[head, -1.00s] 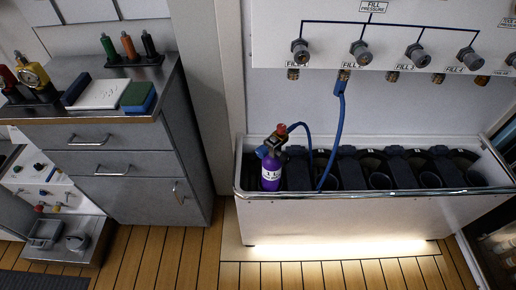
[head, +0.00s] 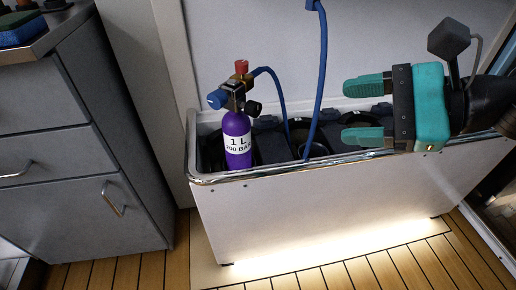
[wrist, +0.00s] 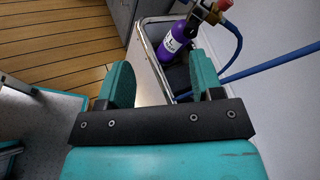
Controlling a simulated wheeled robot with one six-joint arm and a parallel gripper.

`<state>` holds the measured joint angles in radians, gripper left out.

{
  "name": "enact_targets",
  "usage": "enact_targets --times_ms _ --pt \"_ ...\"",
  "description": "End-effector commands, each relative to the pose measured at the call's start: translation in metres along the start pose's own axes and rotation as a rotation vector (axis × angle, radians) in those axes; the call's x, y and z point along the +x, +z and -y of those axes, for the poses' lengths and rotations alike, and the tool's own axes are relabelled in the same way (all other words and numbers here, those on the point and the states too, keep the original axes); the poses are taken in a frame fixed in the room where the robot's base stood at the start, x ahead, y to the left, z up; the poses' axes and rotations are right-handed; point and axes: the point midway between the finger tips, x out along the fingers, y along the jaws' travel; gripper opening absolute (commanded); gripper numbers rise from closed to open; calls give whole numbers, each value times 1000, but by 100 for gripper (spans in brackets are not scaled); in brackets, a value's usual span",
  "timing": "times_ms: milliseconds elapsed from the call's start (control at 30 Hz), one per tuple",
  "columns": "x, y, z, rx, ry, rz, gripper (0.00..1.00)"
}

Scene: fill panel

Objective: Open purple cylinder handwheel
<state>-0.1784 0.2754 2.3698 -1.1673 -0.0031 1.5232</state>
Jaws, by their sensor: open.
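I cannot tell for sure which is the handwheel. My gripper (head: 363,111) is open and empty, to the right of the cylinder and apart from it, fingers pointing left. In the wrist view the cylinder (wrist: 178,38) shows beyond the fingers (wrist: 162,85).
A blue hose (head: 283,98) runs from the valve, and another hose (head: 322,70) hangs between the cylinder and my gripper. The white trough (head: 300,210) has a metal rim and dark empty slots. A grey cabinet (head: 75,140) stands at the left. Wooden floor is clear in front.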

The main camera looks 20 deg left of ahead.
Motion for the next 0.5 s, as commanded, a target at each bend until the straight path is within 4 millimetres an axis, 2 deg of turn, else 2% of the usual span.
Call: enact_targets --times_ms 33,200,333,500 --pt "18 -37 -12 125 -41 40 60" --pt "38 -85 -9 526 -157 187 60" --pt "44 -108 -5 733 -205 274 60" --pt "46 -117 0 854 -227 327 60"
